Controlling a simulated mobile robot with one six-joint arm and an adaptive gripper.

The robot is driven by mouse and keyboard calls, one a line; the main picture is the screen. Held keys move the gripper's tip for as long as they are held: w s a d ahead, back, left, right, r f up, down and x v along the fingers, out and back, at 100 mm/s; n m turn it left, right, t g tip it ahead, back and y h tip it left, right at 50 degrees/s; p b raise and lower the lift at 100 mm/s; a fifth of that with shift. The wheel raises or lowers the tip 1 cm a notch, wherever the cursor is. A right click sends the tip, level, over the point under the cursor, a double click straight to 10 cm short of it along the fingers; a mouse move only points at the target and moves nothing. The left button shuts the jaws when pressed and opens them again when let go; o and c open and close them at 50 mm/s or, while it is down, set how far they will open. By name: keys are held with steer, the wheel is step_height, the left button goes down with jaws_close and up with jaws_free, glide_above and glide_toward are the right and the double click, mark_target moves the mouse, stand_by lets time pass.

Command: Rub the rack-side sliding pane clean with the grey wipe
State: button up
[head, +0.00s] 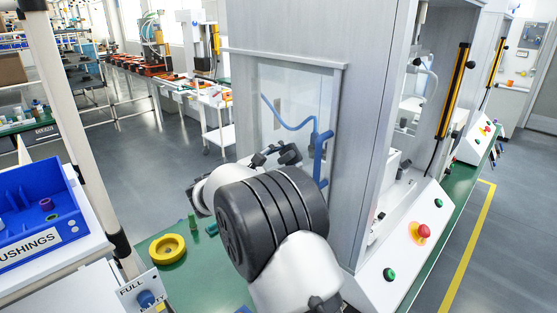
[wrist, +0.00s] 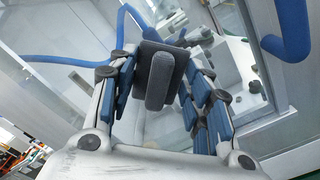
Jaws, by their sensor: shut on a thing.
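The sliding pane (head: 312,88) is a clear panel in the side of the grey press cabinet, with a blue upright handle (head: 321,158) at its right edge. The handle also shows at the upper right of the wrist view (wrist: 292,38). My gripper (head: 276,154) is in front of the pane's lower part, left of the handle. In the wrist view my gripper (wrist: 160,62) is shut on the grey wipe (wrist: 157,78), a dark grey padded block between the blue-padded fingers. The wipe faces the pane; I cannot tell whether it touches. My arm hides the pane's bottom in the head view.
A blue hose (head: 285,122) shows through the pane. A yellow ring (head: 167,249) lies on the green bench at left. A blue bushings bin (head: 38,204) stands further left. The press's control panel (head: 405,245) with red and green buttons is at right.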

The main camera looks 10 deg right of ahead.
steer(key=shift+s+d, duration=0.1)
steer(key=shift+d, duration=0.15)
steer(key=shift+v, duration=2.95)
steer(key=shift+a, duration=0.1)
steer(key=v, duration=0.2)
steer(key=shift+s+a, duration=0.25)
steer(key=shift+a, duration=0.05)
